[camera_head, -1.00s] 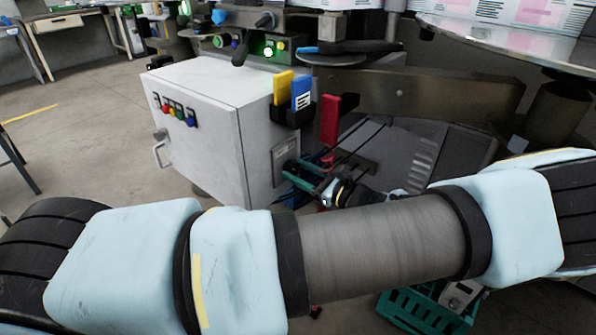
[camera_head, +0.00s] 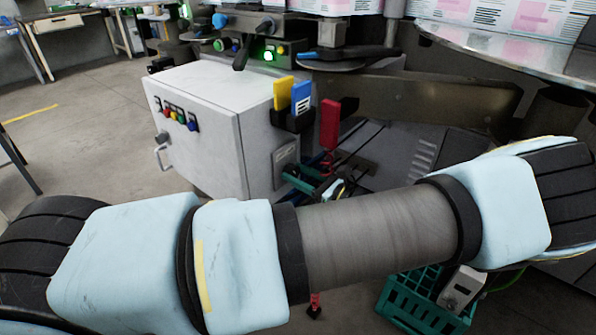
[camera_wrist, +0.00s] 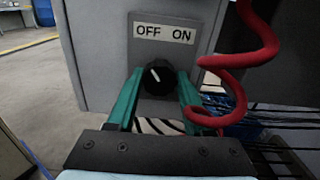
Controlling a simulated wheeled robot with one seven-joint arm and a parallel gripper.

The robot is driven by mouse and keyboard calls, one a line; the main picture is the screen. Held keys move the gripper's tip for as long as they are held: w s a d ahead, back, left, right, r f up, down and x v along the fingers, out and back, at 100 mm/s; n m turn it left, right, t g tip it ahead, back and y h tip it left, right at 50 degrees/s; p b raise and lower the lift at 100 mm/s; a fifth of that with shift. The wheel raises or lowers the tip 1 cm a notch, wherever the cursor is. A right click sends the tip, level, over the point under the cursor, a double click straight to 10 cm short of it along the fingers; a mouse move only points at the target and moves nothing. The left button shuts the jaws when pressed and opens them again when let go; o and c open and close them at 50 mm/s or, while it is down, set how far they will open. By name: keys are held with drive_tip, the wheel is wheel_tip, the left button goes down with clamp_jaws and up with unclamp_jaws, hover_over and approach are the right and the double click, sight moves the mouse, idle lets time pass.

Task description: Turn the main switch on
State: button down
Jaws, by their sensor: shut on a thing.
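The main switch (camera_wrist: 158,78) is a round black knob on a grey panel, under a plate (camera_wrist: 165,34) reading OFF and ON. Its white pointer line leans up and slightly left, toward OFF. My gripper (camera_wrist: 159,74) has its teal fingers on either side of the knob and is shut on it. In the head view my gripper (camera_head: 313,182) is at the right side of the white cabinet (camera_head: 213,130); the knob itself is hidden there.
A red coiled cable (camera_wrist: 262,50) hangs just right of the switch, close to the right finger. A teal crate (camera_head: 412,303) is on the floor below my arm.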

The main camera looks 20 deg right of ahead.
drive_tip(key=m+p, duration=0.2)
drive_tip(key=m, duration=0.1)
drive_tip(key=shift+r+m, duration=0.15)
drive_tip(key=shift+m, duration=0.15)
drive_tip(key=m+p, duration=0.1)
drive_tip(key=m, duration=0.3)
drive_tip(key=shift+m+p, duration=0.3)
drive_tip(key=shift+p, duration=0.05)
drive_tip(key=m+p, duration=0.1)
drive_tip(key=m, duration=0.3)
drive_tip(key=shift+d+f+m, duration=0.1)
drive_tip(key=shift+f+m, duration=0.1)
drive_tip(key=shift+m, duration=1.8)
drive_tip(key=shift+c, duration=1.5)
unclamp_jaws()
